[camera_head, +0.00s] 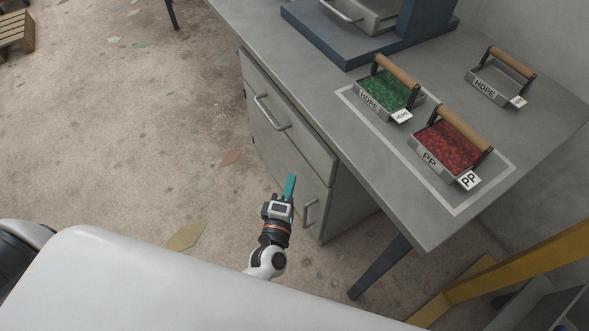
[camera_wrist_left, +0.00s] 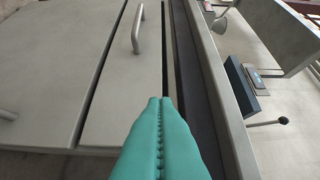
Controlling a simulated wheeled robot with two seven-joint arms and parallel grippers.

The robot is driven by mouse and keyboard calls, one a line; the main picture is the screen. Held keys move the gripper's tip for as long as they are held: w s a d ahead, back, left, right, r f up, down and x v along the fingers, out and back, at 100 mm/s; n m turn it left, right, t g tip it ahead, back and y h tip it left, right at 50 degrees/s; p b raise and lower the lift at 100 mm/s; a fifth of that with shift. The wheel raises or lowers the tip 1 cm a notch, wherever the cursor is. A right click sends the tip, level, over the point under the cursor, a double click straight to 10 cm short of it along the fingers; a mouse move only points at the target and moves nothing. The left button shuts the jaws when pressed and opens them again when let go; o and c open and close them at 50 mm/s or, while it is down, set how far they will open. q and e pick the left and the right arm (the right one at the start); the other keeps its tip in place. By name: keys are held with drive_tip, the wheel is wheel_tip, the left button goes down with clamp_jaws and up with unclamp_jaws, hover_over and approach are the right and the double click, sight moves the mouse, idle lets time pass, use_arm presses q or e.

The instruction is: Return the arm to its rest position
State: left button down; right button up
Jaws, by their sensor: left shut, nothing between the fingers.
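My left gripper (camera_head: 290,188) has teal fingers. In the head view it is low in front of the grey cabinet under the bench, apart from the trays. In the left wrist view my left gripper (camera_wrist_left: 160,103) has its two fingers pressed together along a seam, with nothing between them. Behind them are the cabinet's drawer front (camera_wrist_left: 118,75) and a metal handle (camera_wrist_left: 138,30). No contact with the cabinet can be made out. My right gripper is not in view.
The grey bench (camera_head: 430,235) holds a green-filled HDPE tray (camera_head: 386,92), a red-filled PP tray (camera_head: 446,148) and an empty HDPE tray (camera_head: 497,80). A blue-based machine (camera_head: 345,48) stands behind. Drawer handles (camera_head: 270,112) stick out. Open floor (camera_head: 130,130) lies left.

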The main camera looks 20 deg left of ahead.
use_arm(q)
drive_tip(key=shift+s+d, duration=0.1)
drive_tip(key=shift+s, duration=0.55)
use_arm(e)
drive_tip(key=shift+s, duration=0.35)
